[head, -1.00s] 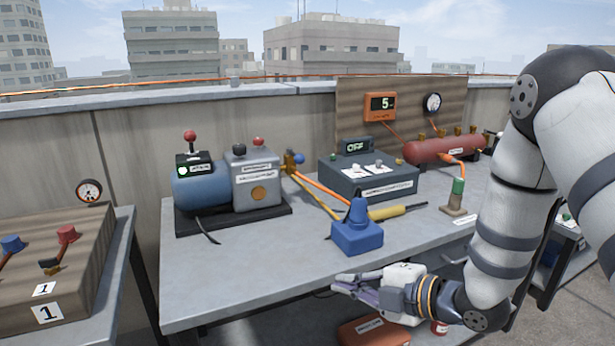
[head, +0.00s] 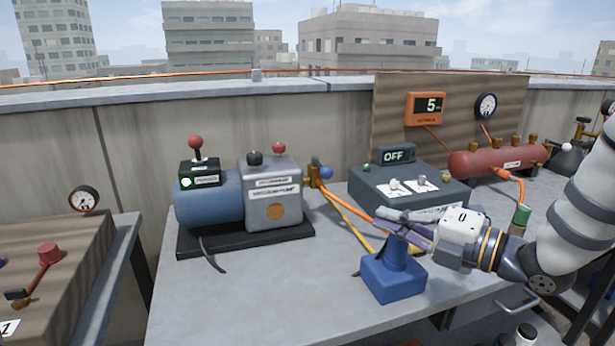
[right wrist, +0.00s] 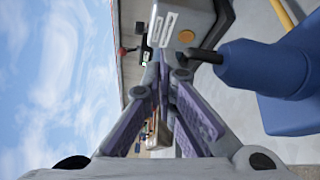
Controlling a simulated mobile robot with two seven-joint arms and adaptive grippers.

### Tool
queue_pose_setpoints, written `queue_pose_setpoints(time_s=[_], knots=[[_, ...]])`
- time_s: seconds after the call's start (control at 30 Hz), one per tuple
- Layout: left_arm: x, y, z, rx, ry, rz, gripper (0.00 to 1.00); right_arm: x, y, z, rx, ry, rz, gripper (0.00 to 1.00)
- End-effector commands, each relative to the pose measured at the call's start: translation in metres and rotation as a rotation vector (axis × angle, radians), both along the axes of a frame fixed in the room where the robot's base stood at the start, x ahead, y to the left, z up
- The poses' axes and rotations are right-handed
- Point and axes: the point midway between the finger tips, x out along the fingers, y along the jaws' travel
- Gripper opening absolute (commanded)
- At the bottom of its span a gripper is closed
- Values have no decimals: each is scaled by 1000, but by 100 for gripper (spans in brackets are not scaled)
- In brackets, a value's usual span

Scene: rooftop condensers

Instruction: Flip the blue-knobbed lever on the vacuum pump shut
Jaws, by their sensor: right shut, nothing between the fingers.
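The vacuum pump has a blue cylinder (head: 205,205) and a grey box (head: 273,208) on a dark base at the left of the bench. My right gripper (head: 384,219) is shut and empty, right of and nearer than the knob, across the top of a blue stand. Whether it touches the stand is unclear. In the right wrist view, the fingers (right wrist: 165,78) point toward the grey box (right wrist: 190,18); the knob cannot be made out. My left gripper is out of view.
The blue stand (head: 393,278) stands near the bench's front. Orange hoses (head: 345,205) run from the valve past a grey control box (head: 408,196) reading OFF. A red tank (head: 498,160) is at the right. The bench front left (head: 235,305) is clear.

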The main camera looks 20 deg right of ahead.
Motion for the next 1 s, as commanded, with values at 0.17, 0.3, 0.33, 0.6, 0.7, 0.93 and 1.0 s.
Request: queue_pose_setpoints(time_s=[0.17, 0.3, 0.33, 0.6, 0.7, 0.93, 1.0], knots=[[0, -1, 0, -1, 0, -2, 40, 0, -1, -1, 1, 2, -2, 0], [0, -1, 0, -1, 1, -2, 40, 0, -1, -1, 1, 2, -2, 0], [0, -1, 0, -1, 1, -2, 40, 0, -1, -1, 1, 2, -2, 0], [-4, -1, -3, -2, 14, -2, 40, 12, 7, -4, -1, 5, 0, 0], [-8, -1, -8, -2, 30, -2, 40, 29, 18, -7, 0, 7, 1, 0], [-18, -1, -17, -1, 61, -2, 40, 72, 45, -11, 0, 7, 1, 0], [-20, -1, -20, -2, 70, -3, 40, 86, 53, -12, 0, 7, 0, 0]])
